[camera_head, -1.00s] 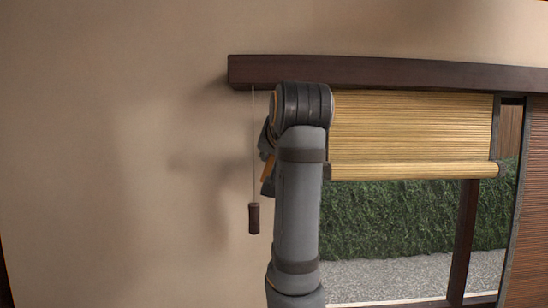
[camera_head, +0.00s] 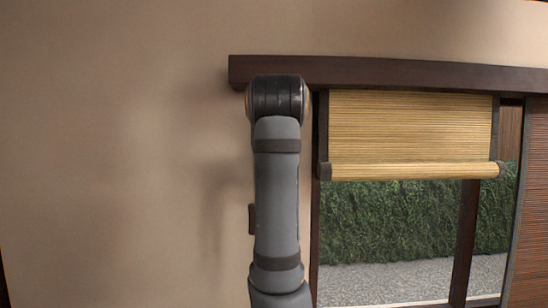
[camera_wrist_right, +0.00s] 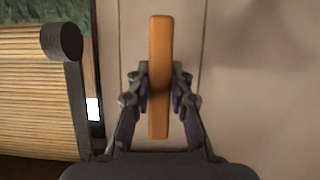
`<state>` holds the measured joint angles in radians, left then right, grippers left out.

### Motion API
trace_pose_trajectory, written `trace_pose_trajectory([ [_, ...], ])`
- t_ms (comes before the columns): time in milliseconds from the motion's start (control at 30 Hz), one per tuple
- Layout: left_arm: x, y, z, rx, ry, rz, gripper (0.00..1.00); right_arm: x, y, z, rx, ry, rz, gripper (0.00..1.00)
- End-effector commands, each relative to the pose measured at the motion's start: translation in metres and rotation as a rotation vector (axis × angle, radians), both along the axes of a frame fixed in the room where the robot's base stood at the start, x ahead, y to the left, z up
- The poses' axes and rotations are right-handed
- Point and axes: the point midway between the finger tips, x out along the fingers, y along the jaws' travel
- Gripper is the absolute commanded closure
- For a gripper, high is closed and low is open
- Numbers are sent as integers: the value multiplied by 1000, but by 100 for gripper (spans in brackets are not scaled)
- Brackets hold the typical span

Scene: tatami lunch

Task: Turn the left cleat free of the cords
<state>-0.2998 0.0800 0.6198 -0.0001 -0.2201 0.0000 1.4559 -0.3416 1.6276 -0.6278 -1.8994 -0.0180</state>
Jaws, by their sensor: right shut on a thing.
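The cleat, an orange wooden bar (camera_wrist_right: 159,40), stands lengthwise up the middle of the right wrist view. My right gripper (camera_wrist_right: 159,90) is shut on its middle, one finger on each side. A thin cord (camera_wrist_right: 119,35) runs to the left of the bar and another cord (camera_wrist_right: 204,45) to its right, both roughly parallel to it. I see no cord crossing the bar's visible face; what lies behind it is hidden. In the head view my own arm hides the right gripper and the cleat. My left gripper is in neither view.
A rolled bamboo blind (camera_head: 410,130) hangs under a dark beam (camera_head: 400,74), right of my arm. Its roller end (camera_wrist_right: 62,42) shows in the wrist view. A dark cord pull (camera_head: 252,219) peeks out beside my arm. The wall at left is bare.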

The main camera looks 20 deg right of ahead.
Motion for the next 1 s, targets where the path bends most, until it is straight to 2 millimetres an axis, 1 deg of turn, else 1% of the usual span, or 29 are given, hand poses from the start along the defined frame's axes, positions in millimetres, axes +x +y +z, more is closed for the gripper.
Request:
trace_pose_trajectory([
  [167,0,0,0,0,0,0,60,0,0,1,-1,-1,0,100],
  [200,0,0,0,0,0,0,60,0,0,1,-1,-1,0,76],
  [333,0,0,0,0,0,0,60,0,0,0,0,-1,0,59],
  [367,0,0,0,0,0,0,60,0,0,0,0,-1,0,57],
  [600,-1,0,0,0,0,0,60,0,0,0,0,0,0,57],
  [700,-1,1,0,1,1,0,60,0,0,5,-1,-2,0,57],
  [767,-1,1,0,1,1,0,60,0,0,14,-2,-4,0,57],
  [1000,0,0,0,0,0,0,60,-1,-1,68,-2,-3,-2,57],
])
